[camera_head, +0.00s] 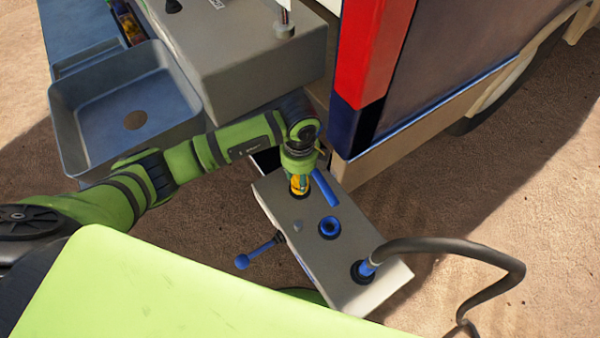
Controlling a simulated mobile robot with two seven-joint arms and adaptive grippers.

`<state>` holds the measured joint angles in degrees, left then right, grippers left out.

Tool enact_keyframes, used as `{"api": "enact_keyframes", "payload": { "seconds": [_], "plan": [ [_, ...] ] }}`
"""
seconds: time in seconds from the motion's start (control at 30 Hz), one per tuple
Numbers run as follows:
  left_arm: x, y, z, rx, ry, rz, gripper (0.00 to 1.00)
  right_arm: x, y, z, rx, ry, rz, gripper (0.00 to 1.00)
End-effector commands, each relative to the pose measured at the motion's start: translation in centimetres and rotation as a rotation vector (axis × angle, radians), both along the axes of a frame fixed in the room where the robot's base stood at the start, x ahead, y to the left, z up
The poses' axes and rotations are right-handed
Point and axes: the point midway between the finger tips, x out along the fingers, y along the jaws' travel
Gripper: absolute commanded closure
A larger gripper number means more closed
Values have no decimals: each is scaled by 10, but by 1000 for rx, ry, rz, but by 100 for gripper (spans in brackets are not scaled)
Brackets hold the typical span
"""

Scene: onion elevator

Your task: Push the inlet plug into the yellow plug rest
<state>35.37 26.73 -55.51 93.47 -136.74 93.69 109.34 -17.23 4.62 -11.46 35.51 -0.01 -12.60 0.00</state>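My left gripper (299,163) comes in from the left and points down at the far end of the grey panel box (339,285). A yellow piece (299,186) shows right at its fingertips, over a dark ring in the panel. I cannot tell whether this yellow piece is the plug rest or a plug, nor whether the fingers grip it. An open blue ring socket (330,227) sits in the middle of the panel. A blue hose end (367,268) stands in a dark ring at the near end. My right gripper is not in view.
A blue handle bar (325,187) lies beside the gripper, and a blue-knobbed lever (243,261) sticks out left of the panel. A dark hose (450,245) arches off right. A blue-grey basin (130,110), a grey housing (245,50) and a red post (373,50) stand behind.

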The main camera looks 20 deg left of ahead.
Motion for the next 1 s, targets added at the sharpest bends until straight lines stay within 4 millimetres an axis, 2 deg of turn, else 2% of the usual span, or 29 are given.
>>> {"api": "enact_keyframes", "payload": {
  "seconds": [1.0],
  "plan": [
    [0, 0, -12, 1, 1, 0, 81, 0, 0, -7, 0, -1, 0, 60]
  ]
}}
